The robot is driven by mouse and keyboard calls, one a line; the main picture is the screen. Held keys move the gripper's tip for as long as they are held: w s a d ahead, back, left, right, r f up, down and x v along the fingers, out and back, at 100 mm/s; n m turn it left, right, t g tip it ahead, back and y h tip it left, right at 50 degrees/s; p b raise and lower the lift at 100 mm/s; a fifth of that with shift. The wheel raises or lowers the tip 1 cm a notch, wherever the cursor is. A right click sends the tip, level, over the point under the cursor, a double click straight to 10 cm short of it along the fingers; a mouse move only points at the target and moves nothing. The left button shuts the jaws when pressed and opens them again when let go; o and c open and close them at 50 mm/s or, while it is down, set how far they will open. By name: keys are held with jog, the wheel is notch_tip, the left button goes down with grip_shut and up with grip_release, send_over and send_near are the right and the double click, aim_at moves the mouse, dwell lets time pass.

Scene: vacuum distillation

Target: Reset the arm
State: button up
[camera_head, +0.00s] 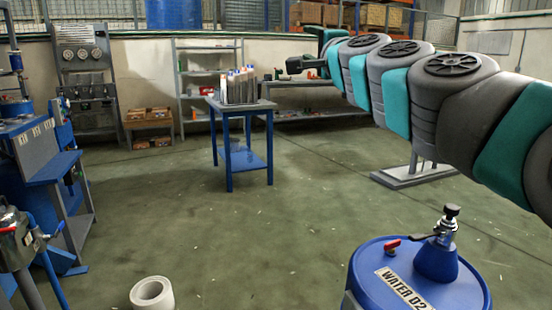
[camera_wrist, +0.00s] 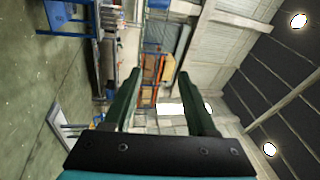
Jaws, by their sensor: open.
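My arm reaches in from the right of the head view, stretched out above the floor. My gripper (camera_head: 306,64) is at its far end, in front of the shelves by the back wall. In the wrist view my gripper (camera_wrist: 158,85) shows two dark green fingers set wide apart. Nothing is between the fingers, and they touch nothing. The wrist view is turned on its side, with the floor at the left and the ceiling at the right.
A blue drum labelled WATER (camera_head: 365,285) with a valve on top stands at the lower right. A blue table (camera_head: 240,112) holds several upright items. A white roll (camera_head: 152,293) lies on the floor. A blue workbench (camera_head: 50,165) is at left. The middle floor is clear.

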jog(key=s+a+f+n+g+y, duration=0.2)
jog(key=s+a+f+n+g, duration=0.15)
jog(key=f, duration=0.35)
jog(key=s+a+f+n+g+y, duration=0.1)
jog(key=s+a+f+n+g, duration=0.1)
jog(key=a+f+n, duration=0.3)
jog(key=s+f+n+g+h, duration=0.1)
jog(key=s+f+n+g, duration=0.15)
jog(key=s+f, duration=0.45)
jog(key=s+f+n+g+h, duration=0.1)
jog(key=s+f+g, duration=0.2)
jog(key=f, duration=0.9)
jog(key=s+d+f+g+h, duration=0.2)
jog(key=s+d+f+g, duration=0.1)
jog(key=s+d+f, duration=0.2)
jog(key=s+d+f+n+g+h, duration=0.1)
jog(key=s+d+f+g, duration=0.3)
jog(key=s+f, duration=0.5)
jog(key=s+d+f+n+g+h, duration=0.1)
jog(key=s+d+f+g+h, duration=0.2)
jog(key=s+d+f, duration=0.4)
jog(key=s+f, duration=0.1)
jog(key=s, duration=0.6)
jog(key=shift+d+g, duration=0.25)
jog(key=shift+g, duration=0.05)
